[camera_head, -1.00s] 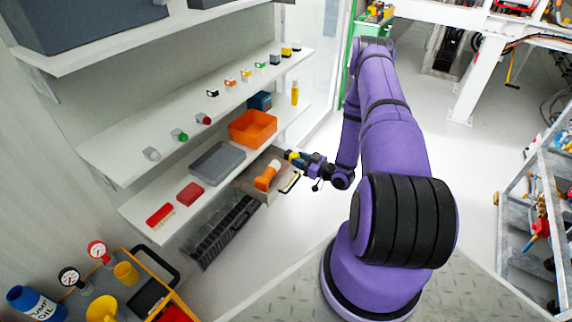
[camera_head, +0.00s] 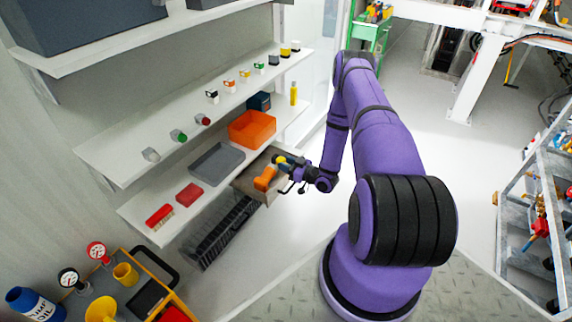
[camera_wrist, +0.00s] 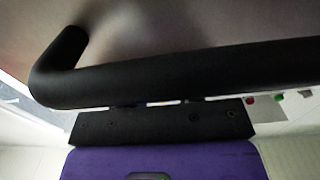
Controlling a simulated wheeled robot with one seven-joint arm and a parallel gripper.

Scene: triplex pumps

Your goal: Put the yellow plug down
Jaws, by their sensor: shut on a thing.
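The yellow plug (camera_head: 281,160) shows as a small yellow piece at the tip of my gripper (camera_head: 287,163) in the head view. I cannot tell whether the plug touches the surface below. In the wrist view the plug and fingertips are hidden; a thick black curved bar (camera_wrist: 180,75) crosses the picture, close to a brownish surface.
On the lower shelf stand an orange bin (camera_head: 252,128), a grey tray (camera_head: 216,163), a red box (camera_head: 189,192) and a red brush (camera_head: 160,216). A dark crate (camera_head: 225,233) is below. The upper shelf holds several small coloured items. The floor right of the shelves is clear.

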